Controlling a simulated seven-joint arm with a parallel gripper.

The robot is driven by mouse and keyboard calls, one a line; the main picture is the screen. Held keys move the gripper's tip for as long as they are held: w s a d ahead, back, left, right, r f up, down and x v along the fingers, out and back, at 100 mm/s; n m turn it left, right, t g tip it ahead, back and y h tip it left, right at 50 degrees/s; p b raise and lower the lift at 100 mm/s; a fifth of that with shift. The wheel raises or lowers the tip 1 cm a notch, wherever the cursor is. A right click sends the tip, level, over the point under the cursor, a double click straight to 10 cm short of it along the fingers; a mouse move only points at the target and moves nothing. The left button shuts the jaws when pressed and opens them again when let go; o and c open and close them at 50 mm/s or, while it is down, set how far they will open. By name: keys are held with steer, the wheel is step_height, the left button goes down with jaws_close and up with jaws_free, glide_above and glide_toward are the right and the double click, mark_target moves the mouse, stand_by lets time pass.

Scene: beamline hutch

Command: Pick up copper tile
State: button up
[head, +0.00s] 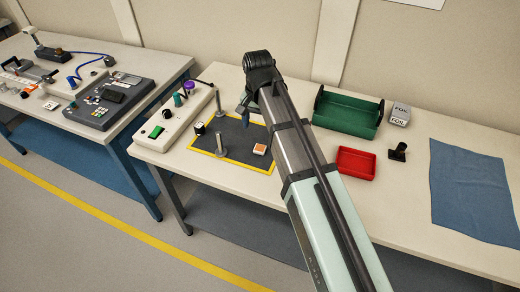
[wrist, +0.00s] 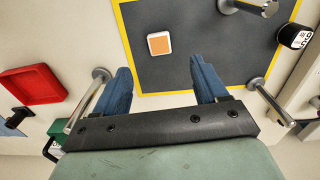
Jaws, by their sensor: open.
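The copper tile (head: 259,149) is a small square with an orange-copper face and a pale rim. It lies flat on a dark grey mat with a yellow border (head: 240,164), near the mat's right side. In the wrist view the tile (wrist: 159,43) lies beyond the fingertips, roughly centred between them, with the mat (wrist: 215,62) around it. My gripper (head: 243,112) is above the back part of the mat, partly hidden by my arm in the head view. Its blue fingers (wrist: 160,66) are apart with nothing between them, and it does not touch the tile.
Metal posts (head: 220,143) stand on and around the mat. A black labelled block (head: 199,128) sits at its left. A red tray (head: 356,163), green bin (head: 345,118), foil boxes (head: 399,114), black stamp-like object (head: 398,151) and blue cloth (head: 470,190) are to the right.

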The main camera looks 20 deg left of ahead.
glide_above(260, 149)
steer(key=f, duration=0.5)
steer(key=shift+s+a+f, duration=0.2)
steer(key=shift+s+f, duration=0.05)
steer(key=shift+w+d+f, duration=0.1)
steer(key=shift+w+f, duration=0.05)
steer(key=shift+f, duration=1.2)
steer(key=shift+w+d+f, duration=0.1)
steer(key=shift+f, duration=1.2)
steer(key=shift+c, duration=0.3)
steer(key=c, duration=1.1)
